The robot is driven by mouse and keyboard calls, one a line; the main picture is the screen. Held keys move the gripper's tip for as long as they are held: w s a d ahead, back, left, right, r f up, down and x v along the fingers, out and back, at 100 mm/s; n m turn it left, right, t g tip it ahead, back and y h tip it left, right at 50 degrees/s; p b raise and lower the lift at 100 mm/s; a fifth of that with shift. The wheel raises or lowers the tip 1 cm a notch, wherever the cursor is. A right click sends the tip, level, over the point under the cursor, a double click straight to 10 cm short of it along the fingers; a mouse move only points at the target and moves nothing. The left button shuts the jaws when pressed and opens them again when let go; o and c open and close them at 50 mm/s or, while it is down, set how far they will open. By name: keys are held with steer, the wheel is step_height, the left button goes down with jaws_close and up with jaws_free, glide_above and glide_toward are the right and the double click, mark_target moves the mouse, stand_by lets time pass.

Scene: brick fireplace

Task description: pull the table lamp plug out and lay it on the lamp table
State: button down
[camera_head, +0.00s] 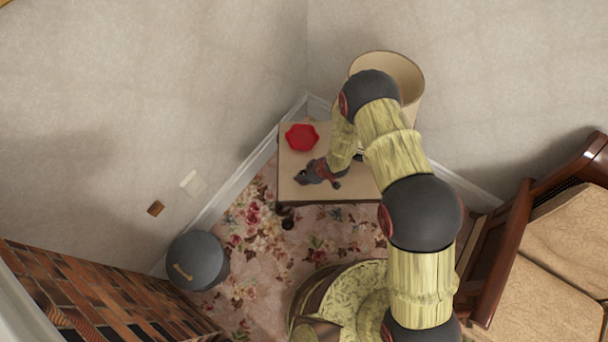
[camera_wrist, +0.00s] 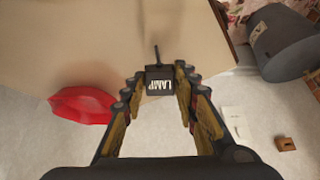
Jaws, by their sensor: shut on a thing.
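The dark plug (camera_wrist: 160,86), marked LAMP, shows between my fingertips in the wrist view, with its short cord pointing away from me. My gripper (camera_head: 311,177) is shut on it over the lamp table (camera_head: 301,198). The tan tabletop also lies beneath the plug in the wrist view (camera_wrist: 90,60). I cannot tell whether the plug touches the tabletop. The table lamp's beige shade (camera_head: 408,80) rises behind my arm, which hides its lower part. A pale wall socket (camera_head: 192,183) is on the left wall, apart from the plug; it also shows in the wrist view (camera_wrist: 238,123).
A red dish (camera_head: 302,137) sits on the table near its back left corner. A small brown wall plate (camera_head: 156,208) is beside the socket. A dark lidded bin (camera_head: 197,261) stands on the floral carpet. A wooden-armed sofa (camera_head: 550,250) is at the right.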

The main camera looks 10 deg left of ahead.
steer(key=c, duration=1.4)
jaws_free()
steer(key=shift+o, duration=0.5)
steer(key=v, duration=1.2)
